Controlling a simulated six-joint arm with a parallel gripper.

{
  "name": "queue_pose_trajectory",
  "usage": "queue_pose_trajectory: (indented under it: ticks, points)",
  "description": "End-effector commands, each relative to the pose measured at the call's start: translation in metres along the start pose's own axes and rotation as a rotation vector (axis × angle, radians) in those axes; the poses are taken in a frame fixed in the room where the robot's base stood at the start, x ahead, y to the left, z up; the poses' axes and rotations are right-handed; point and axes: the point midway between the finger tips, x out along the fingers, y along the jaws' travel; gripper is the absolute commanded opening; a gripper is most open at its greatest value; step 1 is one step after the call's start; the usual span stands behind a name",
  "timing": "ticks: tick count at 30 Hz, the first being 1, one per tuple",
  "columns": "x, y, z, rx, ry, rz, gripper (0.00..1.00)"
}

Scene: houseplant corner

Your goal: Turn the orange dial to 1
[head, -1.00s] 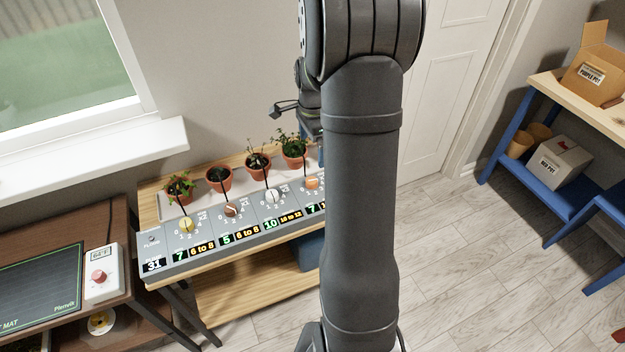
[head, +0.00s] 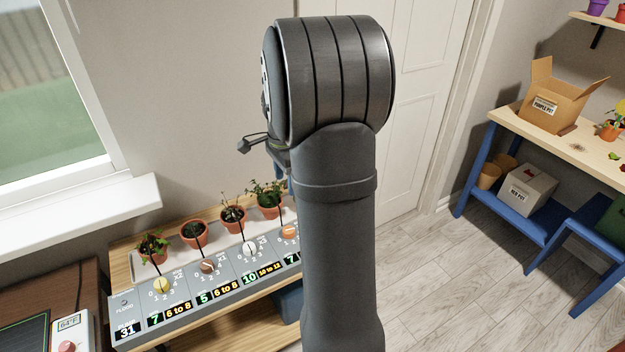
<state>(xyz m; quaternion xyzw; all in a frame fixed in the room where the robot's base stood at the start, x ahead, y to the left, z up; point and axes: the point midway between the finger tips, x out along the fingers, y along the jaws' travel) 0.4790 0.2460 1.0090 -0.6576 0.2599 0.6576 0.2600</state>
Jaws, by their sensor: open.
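The orange dial (head: 289,232) is at the right end of the grey control panel (head: 128,332) in the head view, close to the left edge of my arm. Its pointer and numbers are too small to read. My gripper (head: 252,144) shows only in part at the left of my arm, as dark finger-like pieces above the plants. It is open and apart from the dial. My arm hides the rest of it and the panel's right end.
Yellow (head: 162,285), brown (head: 208,266) and white (head: 249,248) dials sit left of the orange one. Several potted plants (head: 233,220) stand behind the panel. A window sill (head: 90,218) is at left, and a blue-legged bench (head: 475,172) at right beyond clear floor.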

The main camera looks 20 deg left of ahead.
Motion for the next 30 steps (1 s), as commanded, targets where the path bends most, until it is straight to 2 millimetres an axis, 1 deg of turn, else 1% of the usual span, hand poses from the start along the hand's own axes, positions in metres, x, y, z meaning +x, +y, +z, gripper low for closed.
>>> queue_pose_trajectory:
  ticks: [2, 5, 30]
  points:
    - [0.0005, 0.0000, 0.0001, -0.068, 0.000, 0.000, 0.56]
    - [0.0012, -0.0001, 0.0002, -0.226, 0.000, 0.000, 0.56]
    - [0.0085, -0.0012, 0.0013, -1.966, 0.000, 0.000, 0.56]
